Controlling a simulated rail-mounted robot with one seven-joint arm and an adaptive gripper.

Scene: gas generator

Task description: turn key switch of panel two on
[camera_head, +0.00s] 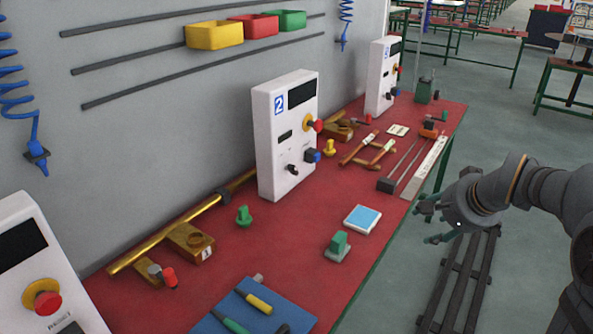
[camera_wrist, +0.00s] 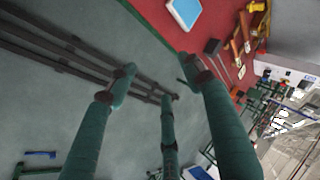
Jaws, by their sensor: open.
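Panel two (camera_head: 265,150) is a white upright box with a blue "2" label, standing on the red bench. Its front has a dark display, a red button on a yellow collar (camera_head: 313,124) and a blue and black fitting (camera_head: 312,155). A small dark knob (camera_head: 292,169) low on the front looks like the key switch; its turn position is too small to tell. My gripper (camera_head: 430,222) is open and empty, out beyond the bench's front edge, to the right of the panel and well apart from it. Its green fingers (camera_wrist: 160,85) show in the wrist view over the floor.
The red bench (camera_head: 225,285) holds a blue-topped box (camera_head: 362,219), a green block (camera_head: 338,247), a green knob-like piece (camera_head: 244,216), a brass pipe (camera_head: 150,248) and hammers (camera_head: 362,148). Other white panels stand at the near left and far end. Rails (camera_head: 462,280) lie on the floor.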

